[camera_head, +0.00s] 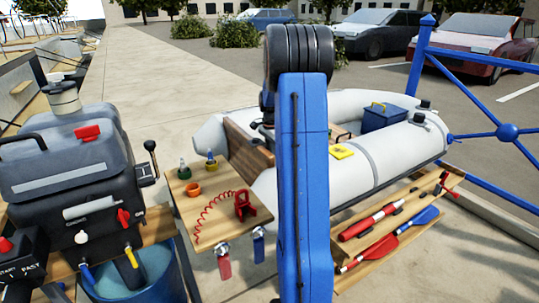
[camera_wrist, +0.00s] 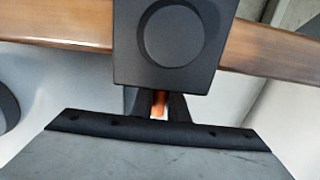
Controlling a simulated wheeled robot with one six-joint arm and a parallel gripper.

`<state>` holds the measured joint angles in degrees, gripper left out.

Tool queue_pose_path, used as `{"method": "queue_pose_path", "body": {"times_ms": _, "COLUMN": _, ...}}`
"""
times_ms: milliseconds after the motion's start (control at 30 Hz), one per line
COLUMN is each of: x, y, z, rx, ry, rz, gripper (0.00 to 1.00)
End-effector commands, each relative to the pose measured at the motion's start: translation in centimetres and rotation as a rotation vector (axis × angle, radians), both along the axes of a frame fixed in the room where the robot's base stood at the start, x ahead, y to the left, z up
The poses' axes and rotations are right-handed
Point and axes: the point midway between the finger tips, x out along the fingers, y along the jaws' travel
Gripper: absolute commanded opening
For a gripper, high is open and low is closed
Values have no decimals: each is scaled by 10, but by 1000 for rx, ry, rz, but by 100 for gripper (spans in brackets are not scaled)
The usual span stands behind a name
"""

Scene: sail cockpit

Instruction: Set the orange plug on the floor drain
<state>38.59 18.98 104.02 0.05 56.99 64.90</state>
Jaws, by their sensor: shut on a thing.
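In the wrist view, my gripper (camera_wrist: 158,106) points down into the inflatable boat, with its dark fingers shut on a small orange piece, the orange plug (camera_wrist: 158,103). Only a narrow strip of the plug shows between the fingers. The fingertips and the plug's lower end are hidden behind a black strip (camera_wrist: 160,133), so I cannot tell whether the plug touches anything. I cannot make out the floor drain in either view. In the head view, my blue arm hides the gripper and part of the boat (camera_head: 400,145).
A wooden board (camera_wrist: 265,48) crosses behind my gripper. A grey panel (camera_wrist: 150,162) fills the near side below the black strip. The boat holds a blue box (camera_head: 384,118) and a yellow item (camera_head: 342,152). A small wooden table (camera_head: 215,222) stands left of my arm.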

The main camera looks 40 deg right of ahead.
Motion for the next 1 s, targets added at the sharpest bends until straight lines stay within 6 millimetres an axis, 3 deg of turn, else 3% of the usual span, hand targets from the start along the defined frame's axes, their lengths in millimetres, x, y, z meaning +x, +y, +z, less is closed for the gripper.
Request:
{"method": "queue_pose_path", "body": {"times_ms": 400, "x": 0, "y": 0, "z": -33, "rx": 0, "ry": 1, "rz": 0, "gripper": 0}}
{"method": "queue_pose_path", "body": {"times_ms": 1000, "x": 0, "y": 0, "z": -39, "rx": 0, "ry": 0, "rz": 0, "gripper": 0}}
